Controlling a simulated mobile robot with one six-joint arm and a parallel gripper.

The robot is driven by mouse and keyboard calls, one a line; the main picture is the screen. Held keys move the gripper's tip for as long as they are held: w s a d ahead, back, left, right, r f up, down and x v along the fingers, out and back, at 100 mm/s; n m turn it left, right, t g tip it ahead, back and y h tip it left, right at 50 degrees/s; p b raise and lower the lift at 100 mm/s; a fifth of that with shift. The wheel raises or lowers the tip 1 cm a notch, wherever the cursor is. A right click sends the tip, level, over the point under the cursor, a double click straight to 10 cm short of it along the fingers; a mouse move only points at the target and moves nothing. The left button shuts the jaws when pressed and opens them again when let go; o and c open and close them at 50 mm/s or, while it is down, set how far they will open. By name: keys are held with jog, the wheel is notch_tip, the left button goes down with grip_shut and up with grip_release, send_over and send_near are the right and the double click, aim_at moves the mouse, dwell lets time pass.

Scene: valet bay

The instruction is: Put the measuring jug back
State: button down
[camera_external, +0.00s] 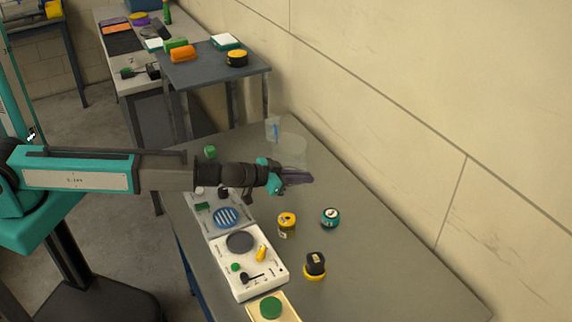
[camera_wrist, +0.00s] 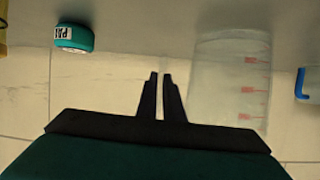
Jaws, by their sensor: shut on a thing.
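The measuring jug (camera_external: 291,150) is a clear, faint vessel just behind my gripper in the external view. In the wrist view the jug (camera_wrist: 230,80) shows red marks on its side, to the right of my fingers. My gripper (camera_external: 298,178) is nearly closed, with a thin pale strip between its fingers (camera_wrist: 160,95). It appears to hold the jug by a clear part such as its handle, but the contact is too faint to see clearly.
A smaller clear container with a blue part (camera_external: 272,129) stands behind the jug. A teal tin (camera_external: 330,217), a yellow tin (camera_external: 287,222) and a black-and-yellow item (camera_external: 315,264) stand in front. Panels line the left edge, including a white one (camera_external: 247,284). The wall (camera_external: 400,90) bounds the right.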

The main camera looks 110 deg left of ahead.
jog(key=shift+f+b, duration=0.25)
jog(key=shift+b, duration=0.05)
jog(key=c, duration=1.9)
grip_release()
jog(key=shift+r+p, duration=0.25)
jog(key=shift+p, duration=0.15)
jog(key=shift+s+d, duration=0.25)
jog(key=shift+b+v, duration=0.8)
jog(key=shift+v, duration=0.65)
jog(key=b+v, duration=0.2)
jog(key=v, duration=0.6)
jog(key=shift+d+r, duration=0.15)
jog(key=shift+d, duration=0.05)
jog(key=shift+s, duration=0.1)
